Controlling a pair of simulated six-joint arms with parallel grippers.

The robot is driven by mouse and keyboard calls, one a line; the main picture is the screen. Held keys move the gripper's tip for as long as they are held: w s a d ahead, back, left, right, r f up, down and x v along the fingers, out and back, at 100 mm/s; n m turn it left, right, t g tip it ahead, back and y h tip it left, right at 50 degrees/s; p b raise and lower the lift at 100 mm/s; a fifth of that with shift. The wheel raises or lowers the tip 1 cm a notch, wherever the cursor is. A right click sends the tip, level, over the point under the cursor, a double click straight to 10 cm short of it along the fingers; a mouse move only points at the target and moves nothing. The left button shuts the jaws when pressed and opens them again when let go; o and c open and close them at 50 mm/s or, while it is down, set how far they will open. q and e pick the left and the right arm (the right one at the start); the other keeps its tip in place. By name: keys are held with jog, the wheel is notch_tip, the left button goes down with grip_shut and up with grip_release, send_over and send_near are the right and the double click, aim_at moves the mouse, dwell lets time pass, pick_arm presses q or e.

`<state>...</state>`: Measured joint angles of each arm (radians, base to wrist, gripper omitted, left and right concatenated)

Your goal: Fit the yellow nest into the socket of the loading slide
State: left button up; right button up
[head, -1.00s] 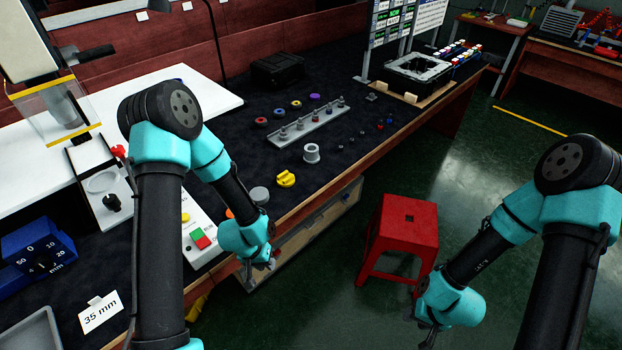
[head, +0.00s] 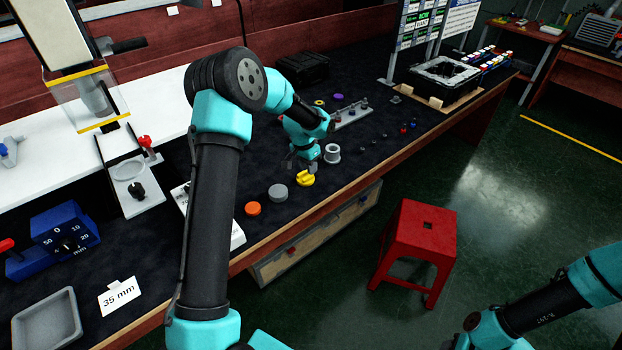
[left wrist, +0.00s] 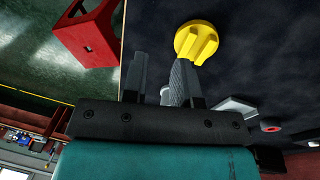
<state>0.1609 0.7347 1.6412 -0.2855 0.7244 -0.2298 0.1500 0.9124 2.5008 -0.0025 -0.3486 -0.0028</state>
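The yellow nest (head: 305,179) lies on the dark bench mat, near the front edge. It is a round yellow piece with raised ribs in the left wrist view (left wrist: 197,40). My left gripper (head: 303,164) is just above and behind it in the head view. In the left wrist view its fingers (left wrist: 160,60) are apart with nothing between them, and the nest lies beyond the right finger's tip. The white loading slide (head: 146,203) stands at the left, with a round recess (head: 128,169) that looks empty. My right gripper (head: 449,342) is at the bottom edge, mostly cut off.
A grey disc (head: 278,193) and an orange disc (head: 253,209) lie left of the nest. A grey flanged ring (head: 332,153) stands behind it to the right. A blue dial box (head: 64,237) and a grey tray (head: 47,326) are at the left. A red stool (head: 417,240) stands on the floor.

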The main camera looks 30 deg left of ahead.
pick_arm(q)
notch_tip(320, 180, up, 9)
jog(key=y, duration=0.2)
send_over(301, 173)
jog(key=shift+w+f+m, duration=0.1)
jog(key=shift+m, duration=0.2)
jog(key=shift+f, duration=0.1)
notch_tip(301, 173, down, 12)
jog(key=shift+r, duration=0.1)
jog(key=shift+f, duration=0.2)
jog(key=shift+w+d+f, duration=0.1)
jog(key=shift+w+f, duration=0.05)
jog(key=shift+f, duration=1.15)
jog(key=shift+w+d+f, duration=0.1)
jog(key=shift+f, duration=1.15)
